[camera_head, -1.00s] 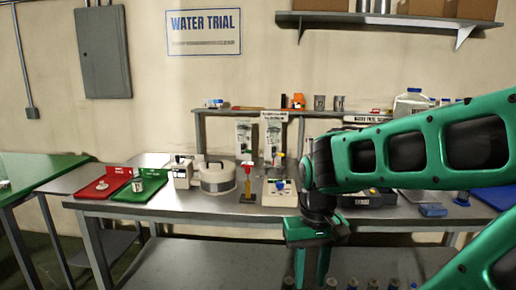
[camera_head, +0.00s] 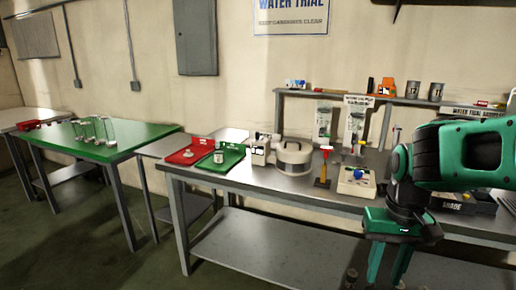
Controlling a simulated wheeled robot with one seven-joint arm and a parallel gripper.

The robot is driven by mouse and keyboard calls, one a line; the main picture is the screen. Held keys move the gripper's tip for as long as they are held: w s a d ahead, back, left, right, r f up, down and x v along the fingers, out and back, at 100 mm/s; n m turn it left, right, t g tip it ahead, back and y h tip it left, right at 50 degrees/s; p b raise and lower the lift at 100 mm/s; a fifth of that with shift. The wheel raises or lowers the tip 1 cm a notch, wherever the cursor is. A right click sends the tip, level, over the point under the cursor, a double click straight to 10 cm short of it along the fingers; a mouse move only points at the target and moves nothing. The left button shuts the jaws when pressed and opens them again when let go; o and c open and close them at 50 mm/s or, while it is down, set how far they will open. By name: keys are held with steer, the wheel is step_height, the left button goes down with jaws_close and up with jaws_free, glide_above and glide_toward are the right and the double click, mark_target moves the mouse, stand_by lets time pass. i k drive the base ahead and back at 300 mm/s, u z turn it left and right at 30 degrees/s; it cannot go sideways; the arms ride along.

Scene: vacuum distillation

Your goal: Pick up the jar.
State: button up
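A small pale jar-like container (camera_head: 218,156) stands on the green tray (camera_head: 232,163) near the left end of the steel bench; it is small, so its details are unclear. The red tray (camera_head: 187,157) beside it holds a small pale item. My gripper (camera_head: 386,270) points downward at the lower right, in front of the bench edge and well to the right of the trays. Its two green fingers are apart with nothing visible between them.
A green table (camera_head: 105,145) with glassware stands left. Floor between is clear.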

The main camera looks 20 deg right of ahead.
mark_target(218, 150)
steer(key=z, duration=0.3)
steer(key=k, duration=0.25)
steer(key=u, duration=0.65)
steer(key=i, duration=1.7)
steer(key=z, duration=0.55)
